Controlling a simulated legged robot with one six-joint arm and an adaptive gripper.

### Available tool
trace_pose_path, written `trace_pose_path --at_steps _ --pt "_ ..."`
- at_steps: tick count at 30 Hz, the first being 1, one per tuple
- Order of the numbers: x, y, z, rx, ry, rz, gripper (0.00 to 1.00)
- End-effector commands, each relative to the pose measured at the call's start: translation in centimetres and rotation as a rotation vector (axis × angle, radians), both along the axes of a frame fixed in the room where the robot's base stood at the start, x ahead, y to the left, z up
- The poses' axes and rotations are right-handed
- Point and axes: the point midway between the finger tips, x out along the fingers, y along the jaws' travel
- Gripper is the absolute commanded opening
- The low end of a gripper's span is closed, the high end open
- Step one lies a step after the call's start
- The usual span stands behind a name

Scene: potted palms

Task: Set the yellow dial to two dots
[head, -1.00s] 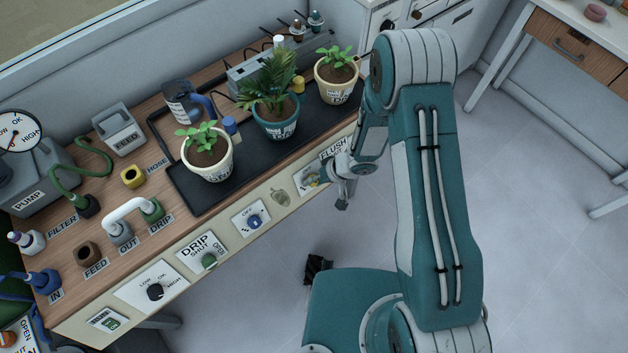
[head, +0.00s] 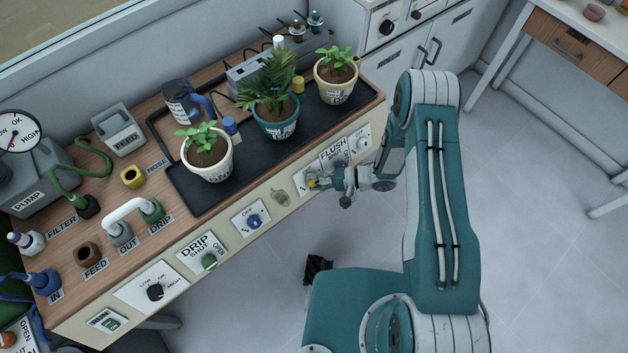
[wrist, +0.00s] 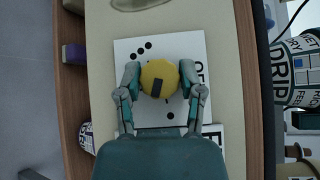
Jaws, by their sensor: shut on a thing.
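The yellow dial (wrist: 160,72) sits on a white plate (wrist: 128,46) on the bench's front panel; in the head view the dial (head: 312,183) is partly covered by my gripper. My gripper (wrist: 159,80) is shut on the dial, one finger at each side, as the wrist view shows; it also shows in the head view (head: 318,182). A dark pointer mark lies on the dial's lower part in the wrist view. Three black dots show at the plate's upper left, one dot below the dial, and part of OFF at the right. A two-dot mark is not visible; my fingers cover part of the plate.
A blue dial (head: 254,221) is left of the yellow one, and another OFF-marked dial (head: 361,143) is right, beyond the FLUSH SHUT label (head: 334,150). Potted plants stand on a black tray (head: 190,190) above. The floor in front is mostly clear.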

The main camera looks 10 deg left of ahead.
Motion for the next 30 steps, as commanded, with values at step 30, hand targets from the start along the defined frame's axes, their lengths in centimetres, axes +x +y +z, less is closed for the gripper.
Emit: trace_pose_path --at_steps 30 --pt "-0.29 0.06 -0.56 0.521 0.626 -0.3 0.02"
